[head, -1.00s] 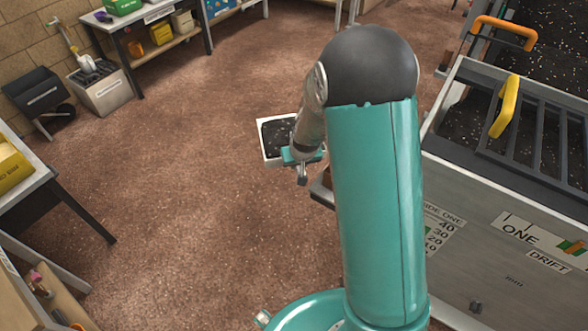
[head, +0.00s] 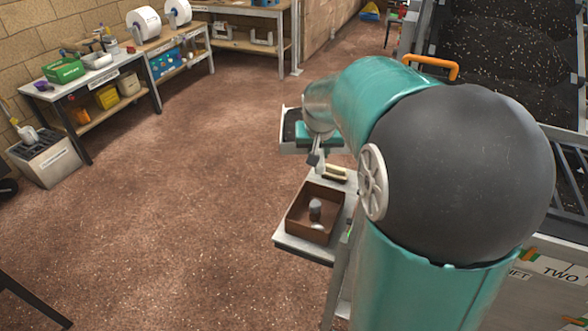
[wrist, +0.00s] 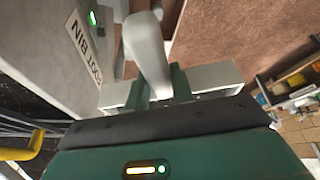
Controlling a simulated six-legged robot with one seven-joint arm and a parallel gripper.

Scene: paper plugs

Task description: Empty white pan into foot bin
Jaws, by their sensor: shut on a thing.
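The white pan (head: 289,147) is in the head view, at the end of my arm, with dark material inside. It looks about level. My gripper (head: 314,137) is beside it, partly hidden by my own arm. In the wrist view, my gripper's green fingers (wrist: 160,88) are shut on the pan's pale handle (wrist: 150,50), and part of the white pan (wrist: 217,78) shows beyond them. A grey panel (wrist: 62,57) marked FOOT BIN is at the left of the wrist view. The bin's opening is not clearly visible.
A small stand (head: 286,241) near the pan holds a brown tray (head: 293,219) with grey pieces and a brush (head: 336,174). The machine's dark speckled bed (head: 500,60) is at right. Workbenches (head: 92,82) line the left and back. The brown floor between is clear.

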